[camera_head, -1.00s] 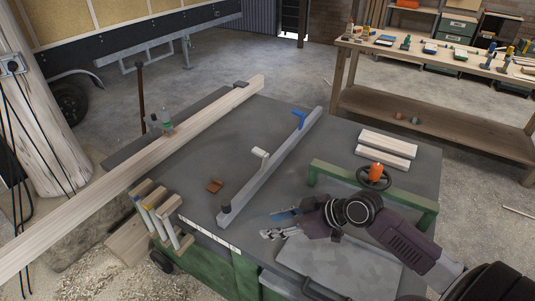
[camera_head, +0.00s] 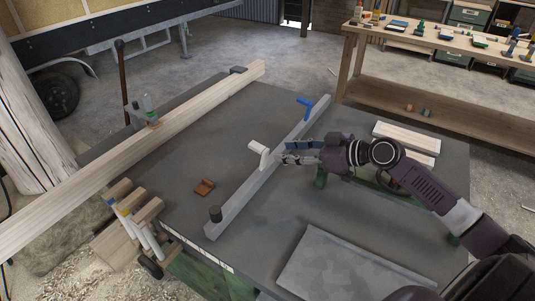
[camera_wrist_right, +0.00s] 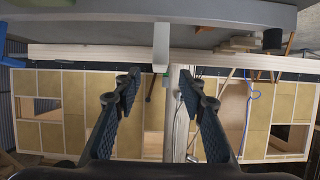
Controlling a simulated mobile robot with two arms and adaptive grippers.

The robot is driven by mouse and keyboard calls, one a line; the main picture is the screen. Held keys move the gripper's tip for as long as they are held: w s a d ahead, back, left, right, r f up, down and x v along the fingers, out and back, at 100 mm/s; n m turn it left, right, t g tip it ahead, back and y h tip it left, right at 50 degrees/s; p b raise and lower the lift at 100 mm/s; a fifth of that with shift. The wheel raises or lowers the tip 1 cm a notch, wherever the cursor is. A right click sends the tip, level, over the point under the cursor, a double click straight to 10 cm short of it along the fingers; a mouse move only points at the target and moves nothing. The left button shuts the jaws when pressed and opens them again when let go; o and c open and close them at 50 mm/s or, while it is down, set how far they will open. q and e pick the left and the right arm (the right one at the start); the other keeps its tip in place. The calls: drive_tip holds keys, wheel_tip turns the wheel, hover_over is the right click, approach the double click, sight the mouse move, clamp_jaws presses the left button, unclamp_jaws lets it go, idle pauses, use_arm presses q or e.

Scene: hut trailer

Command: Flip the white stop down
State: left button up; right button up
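The white stop (camera_head: 258,149) is a short block on the long grey rail (camera_head: 238,197) across the worktable. It juts out from the rail and appears raised. In the right wrist view the white stop (camera_wrist_right: 161,44) sits ahead of the fingers, near the midline between them. My right gripper (camera_head: 287,152) is just right of the stop, close to the rail, with its fingers pointing at it. In the wrist view its fingers (camera_wrist_right: 158,84) are spread with nothing between them. Contact with the stop cannot be told from the head view. My left gripper is not in view.
A blue stop (camera_head: 307,102) is farther along the rail, and a dark knob (camera_head: 215,213) is at its near end. A long wooden beam (camera_head: 110,162) lies to the left. A brown piece (camera_head: 204,187) lies on the table. A grey plate (camera_head: 340,270) is in front.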

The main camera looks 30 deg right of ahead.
sight(267, 151)
drive_tip(key=p+x, duration=0.2)
drive_tip(key=x, duration=0.4)
drive_tip(key=shift+w, duration=0.3)
drive_tip(key=shift+w+a+f, duration=0.3)
drive_tip(key=shift+w+a, duration=0.1)
drive_tip(key=shift+c, duration=0.6)
clamp_jaws()
